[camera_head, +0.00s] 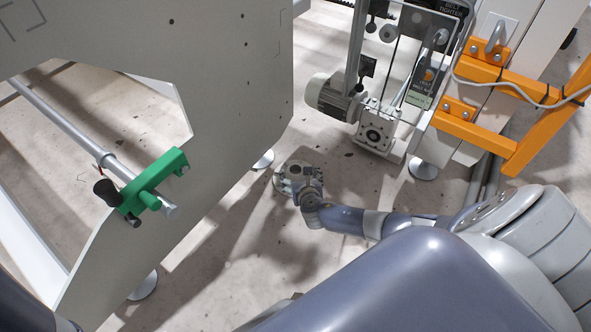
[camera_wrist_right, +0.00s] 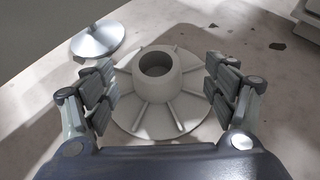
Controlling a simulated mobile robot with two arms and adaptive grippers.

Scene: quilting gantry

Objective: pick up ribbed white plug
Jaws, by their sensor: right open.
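The ribbed white plug (camera_wrist_right: 157,92) is a round flanged disc with radial ribs and a raised hollow hub. It lies flat on the floor in the right wrist view, hub facing up. My right gripper (camera_wrist_right: 162,88) is open, with one finger on each side of the hub and visible gaps between. The fingers are above the disc; whether they touch it I cannot tell. In the head view my right gripper (camera_head: 293,178) is low near the floor and largely hides the plug. My left gripper is not visible.
A metal levelling foot (camera_wrist_right: 97,41) stands beside the plug. A large white machine panel (camera_head: 215,90) with a green clamp (camera_head: 152,183) is at left. A motor and gearbox (camera_head: 335,98) and an orange frame (camera_head: 487,133) are at right. Bare floor surrounds the plug.

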